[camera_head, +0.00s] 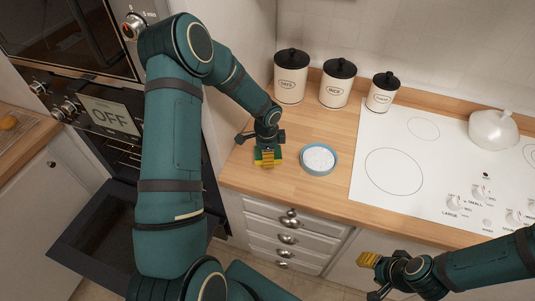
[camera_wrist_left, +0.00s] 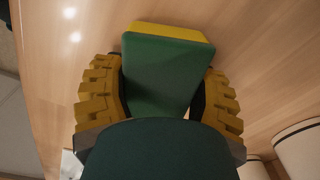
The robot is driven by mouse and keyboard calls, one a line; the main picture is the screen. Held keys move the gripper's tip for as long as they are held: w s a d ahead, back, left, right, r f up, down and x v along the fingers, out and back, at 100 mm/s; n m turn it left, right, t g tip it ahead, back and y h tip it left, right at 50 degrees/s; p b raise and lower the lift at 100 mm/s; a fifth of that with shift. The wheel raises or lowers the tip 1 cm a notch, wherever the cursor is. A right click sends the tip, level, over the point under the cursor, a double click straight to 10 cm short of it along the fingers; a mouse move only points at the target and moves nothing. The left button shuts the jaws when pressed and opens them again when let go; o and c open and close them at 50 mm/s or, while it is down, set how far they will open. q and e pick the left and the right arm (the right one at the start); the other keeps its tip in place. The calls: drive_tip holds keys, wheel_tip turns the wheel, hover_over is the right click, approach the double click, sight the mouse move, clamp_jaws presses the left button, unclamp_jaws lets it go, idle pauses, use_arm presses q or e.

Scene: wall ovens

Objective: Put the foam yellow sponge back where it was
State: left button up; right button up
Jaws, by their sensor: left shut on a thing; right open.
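The foam sponge (camera_wrist_left: 165,70), green on its broad face with a yellow layer at its far edge, is between the ridged yellow fingers of my left gripper (camera_head: 266,158) in the left wrist view. My left gripper is shut on it and points down over the wooden counter. In the head view the sponge is mostly hidden by the gripper, and whether it touches the counter cannot be told. My right gripper (camera_head: 371,275) is open and empty, low in front of the counter at the bottom right.
A blue-rimmed round dish (camera_head: 306,169) sits right of my left gripper. Three white canisters with black lids (camera_head: 339,91) stand behind. A white cooktop (camera_head: 394,170) with a pale kettle (camera_head: 493,130) fills the right. An oven door (camera_head: 91,232) hangs open at left.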

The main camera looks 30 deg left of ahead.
use_arm(q)
drive_tip(key=o, duration=1.2)
drive_tip(key=shift+f, duration=0.1)
wheel_tip(320, 180, up, 12)
drive_tip(key=shift+s+r+p, duration=0.15)
drive_tip(key=shift+r+p, duration=0.05)
drive_tip(key=shift+p, duration=0.2)
